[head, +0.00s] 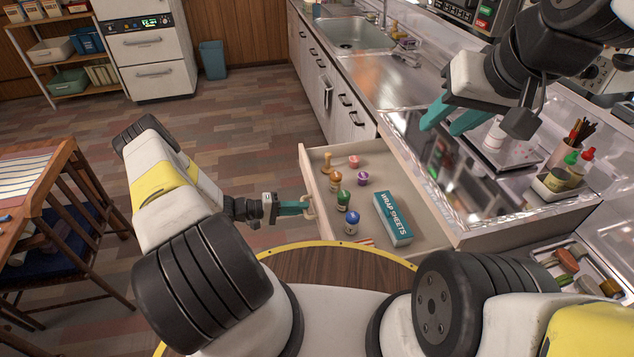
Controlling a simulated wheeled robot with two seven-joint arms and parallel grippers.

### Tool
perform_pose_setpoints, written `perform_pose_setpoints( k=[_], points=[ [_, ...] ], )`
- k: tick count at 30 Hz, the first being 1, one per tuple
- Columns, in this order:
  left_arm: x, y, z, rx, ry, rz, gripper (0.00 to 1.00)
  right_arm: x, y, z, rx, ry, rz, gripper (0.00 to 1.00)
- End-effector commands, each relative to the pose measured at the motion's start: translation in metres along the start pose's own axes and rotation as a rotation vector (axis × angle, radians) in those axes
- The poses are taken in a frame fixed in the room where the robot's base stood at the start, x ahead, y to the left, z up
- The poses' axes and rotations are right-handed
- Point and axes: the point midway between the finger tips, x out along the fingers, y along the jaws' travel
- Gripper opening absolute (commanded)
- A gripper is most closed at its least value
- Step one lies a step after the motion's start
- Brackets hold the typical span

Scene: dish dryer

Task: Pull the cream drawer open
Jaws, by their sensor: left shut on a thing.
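The cream drawer (303,165) stands pulled out from the counter, with its inside in view.
The metal counter (450,170) runs along the right, with a sink (350,33) at the far end. A wooden chair (95,215) is at the left. The floor left of the drawer is clear.

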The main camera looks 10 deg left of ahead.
Motion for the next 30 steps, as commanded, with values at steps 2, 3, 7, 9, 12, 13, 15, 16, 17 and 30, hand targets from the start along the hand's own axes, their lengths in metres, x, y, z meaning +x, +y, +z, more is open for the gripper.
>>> perform_pose_setpoints(
  k=[2,3,7,9,12,13,15,16,17,30],
  points=[
    [-0.0046,-0.0021,-0.0010,-0.001,0.000,-0.003,0.00,0.0000,0.0000,0.0000,0.000,0.000,0.000,0.36],
    [-0.0059,-0.0023,-0.0012,-0.001,0.000,-0.003,0.00,0.0000,0.0000,0.0000,0.000,0.000,0.000,0.36],
    [-0.0078,-0.0027,-0.0016,-0.001,-0.001,-0.003,0.00,0.0000,0.0000,0.0000,0.000,0.000,0.000,0.36],
    [-0.0079,-0.0028,-0.0017,-0.001,-0.001,-0.003,0.00,0.0000,0.0000,0.0000,0.000,0.000,0.000,0.36],
    [-0.0078,-0.0027,-0.0017,-0.001,0.000,-0.003,0.00,0.0000,0.0000,0.0000,0.000,0.000,0.000,0.36],
    [-0.0078,-0.0027,-0.0018,-0.001,0.000,-0.003,0.00,0.0000,0.0000,0.0000,0.000,0.000,0.000,0.36],
    [-0.0078,-0.0027,-0.0018,-0.001,0.000,-0.003,0.00,0.0000,0.0000,0.0000,0.000,0.000,0.000,0.36],
    [-0.0078,-0.0027,-0.0018,-0.001,0.000,-0.003,0.17,0.0000,0.0000,0.0000,0.000,0.000,0.000,0.36],
    [-0.0077,-0.0027,-0.0018,-0.001,0.000,-0.003,0.23,0.0000,0.0000,0.0000,0.000,0.000,0.000,0.36],
    [-0.0119,-0.0019,-0.0026,0.000,0.002,-0.002,0.35,0.0000,0.0000,0.0000,0.000,0.000,0.000,0.36]
  ],
)
